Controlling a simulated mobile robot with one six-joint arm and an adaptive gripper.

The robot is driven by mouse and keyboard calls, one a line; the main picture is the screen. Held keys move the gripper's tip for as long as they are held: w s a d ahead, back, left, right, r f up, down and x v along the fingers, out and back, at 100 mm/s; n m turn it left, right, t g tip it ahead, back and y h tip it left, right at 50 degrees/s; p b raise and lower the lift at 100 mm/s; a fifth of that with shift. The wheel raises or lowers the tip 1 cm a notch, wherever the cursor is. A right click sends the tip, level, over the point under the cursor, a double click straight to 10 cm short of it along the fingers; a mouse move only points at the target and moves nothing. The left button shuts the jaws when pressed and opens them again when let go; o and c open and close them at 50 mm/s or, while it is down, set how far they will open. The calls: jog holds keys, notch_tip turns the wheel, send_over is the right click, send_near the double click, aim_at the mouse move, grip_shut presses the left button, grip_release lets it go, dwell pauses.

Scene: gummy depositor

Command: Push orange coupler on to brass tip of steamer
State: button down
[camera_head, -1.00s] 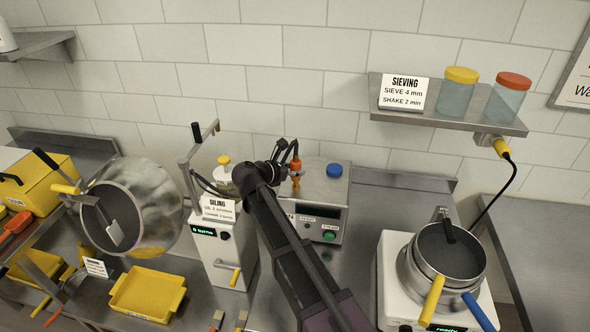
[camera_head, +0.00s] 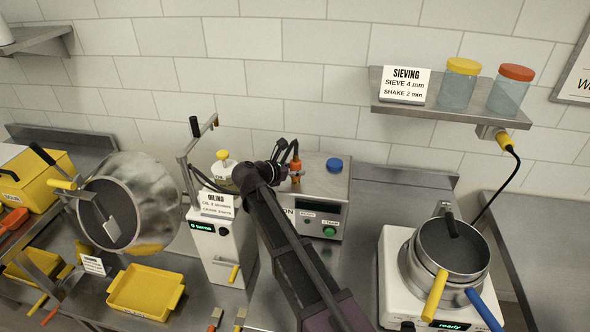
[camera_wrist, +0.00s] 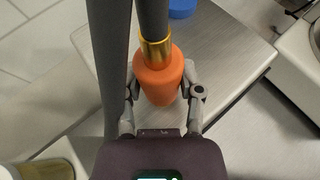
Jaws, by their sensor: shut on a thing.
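The orange coupler (camera_head: 296,164) sits at the end of a dark hose above the metal-topped steamer box (camera_head: 318,168). In the wrist view the coupler (camera_wrist: 160,80) stands between both fingers of my gripper (camera_wrist: 163,97), which is shut on it. A brass collar (camera_wrist: 155,51) shows where the grey hose (camera_wrist: 152,18) meets the coupler. My gripper (camera_head: 294,178) is small and partly hidden by my arm in the head view.
A blue cap (camera_head: 334,165) stands on the box top, right of the coupler. An oiling machine (camera_head: 226,240) with a bottle (camera_head: 222,171) stands to the left. A white base with a pan (camera_head: 452,250) is at the right.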

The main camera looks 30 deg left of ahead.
aim_at(295, 155)
jog(key=shift+c, duration=0.8)
grip_release()
jog(key=shift+r, duration=0.2)
notch_tip(295, 155, up, 9)
jog(key=p, duration=0.9)
jog(key=shift+f, duration=0.1)
